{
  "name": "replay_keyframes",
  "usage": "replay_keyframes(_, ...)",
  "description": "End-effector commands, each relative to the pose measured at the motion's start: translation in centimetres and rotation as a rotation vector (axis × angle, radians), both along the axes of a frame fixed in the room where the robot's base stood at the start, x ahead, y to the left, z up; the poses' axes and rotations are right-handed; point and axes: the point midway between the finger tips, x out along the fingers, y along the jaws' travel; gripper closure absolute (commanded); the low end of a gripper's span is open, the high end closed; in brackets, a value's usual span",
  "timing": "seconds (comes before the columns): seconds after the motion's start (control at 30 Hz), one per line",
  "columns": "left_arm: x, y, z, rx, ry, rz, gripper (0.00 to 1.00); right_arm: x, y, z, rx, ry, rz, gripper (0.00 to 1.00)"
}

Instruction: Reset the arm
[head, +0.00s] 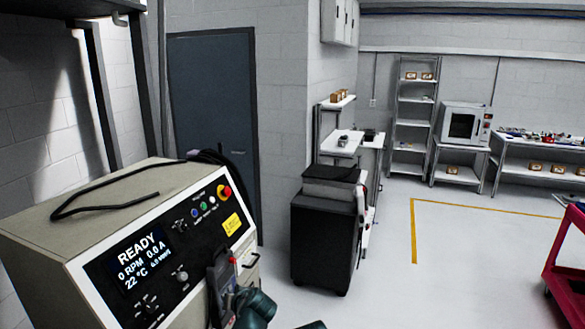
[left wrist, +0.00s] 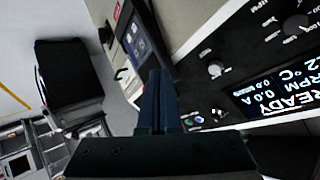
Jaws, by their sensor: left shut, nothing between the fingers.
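My left gripper (left wrist: 158,100) is shut and empty in the left wrist view, its dark fingers pressed together in front of the machine's panel. In the head view my left gripper (head: 222,275) is in front of the right end of the control panel, partly hidden by my arm. The beige control cabinet (head: 60,225) has a black sloped panel with a lit display (head: 140,262) reading READY, 0 RPM, 0.0 A, 22 °C. I cannot tell whether the fingers touch the panel. My right gripper is not in view.
A black cable (head: 110,205) lies on the cabinet top. A black cart (head: 325,240) stands to the right. A dark door (head: 212,110), shelves (head: 413,125), an oven (head: 463,125) and a red cart (head: 568,265) are farther off. The floor between is clear.

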Motion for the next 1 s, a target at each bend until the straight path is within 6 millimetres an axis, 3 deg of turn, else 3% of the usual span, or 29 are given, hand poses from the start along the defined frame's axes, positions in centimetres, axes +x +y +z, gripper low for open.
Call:
replay_keyframes(0.03,-2.1,-0.8,-3.1,-0.018,0.071,-0.006,1.00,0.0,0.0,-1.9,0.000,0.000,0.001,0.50)
replay_keyframes(0.2,-10.0,-4.7,-11.3,-0.105,0.399,-0.082,1.00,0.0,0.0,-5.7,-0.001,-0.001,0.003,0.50)
replay_keyframes(0.4,-18.4,-9.2,-17.0,-0.203,0.726,-0.241,1.00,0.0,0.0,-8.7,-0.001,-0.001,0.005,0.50)
replay_keyframes(0.6,-22.9,-11.5,-18.7,-0.257,0.893,-0.358,1.00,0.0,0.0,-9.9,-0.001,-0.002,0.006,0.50)
replay_keyframes(1.0,-23.5,-11.9,-18.6,-0.267,0.919,-0.378,1.00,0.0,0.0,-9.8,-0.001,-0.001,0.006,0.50)
